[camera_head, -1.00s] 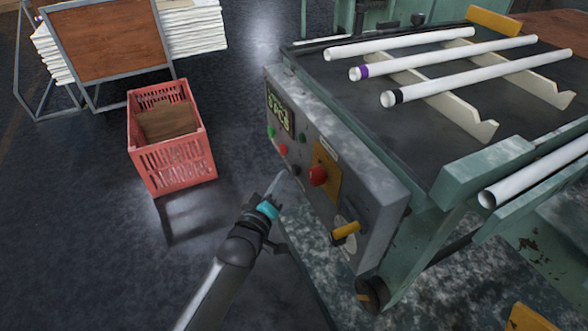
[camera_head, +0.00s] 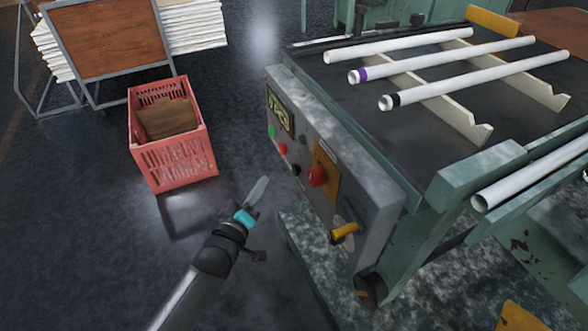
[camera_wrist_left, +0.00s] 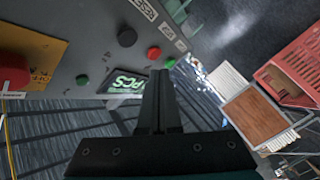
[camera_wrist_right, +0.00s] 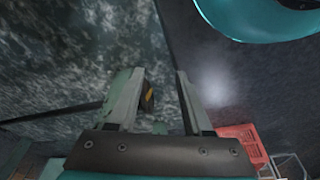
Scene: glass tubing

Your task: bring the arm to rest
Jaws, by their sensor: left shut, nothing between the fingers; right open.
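My left arm comes in from the bottom of the head view. Its gripper (camera_head: 260,190) is shut and empty, in the air left of the machine's control panel (camera_head: 335,170) and apart from it. In the left wrist view the shut fingers (camera_wrist_left: 160,95) show in front of the panel with its buttons and display. My right gripper is not in the head view. In the right wrist view its two fingers (camera_wrist_right: 152,90) are apart with nothing held, above the mottled grey base and dark floor.
A red crate (camera_head: 175,158) with brown board inside stands on the floor at left. A wooden-panelled cart (camera_head: 105,45) with white stacks is behind it. White tubes (camera_head: 440,70) lie on notched rails on the machine. A red knob (camera_head: 317,177) and yellow switch (camera_head: 344,232) stick out from the panel.

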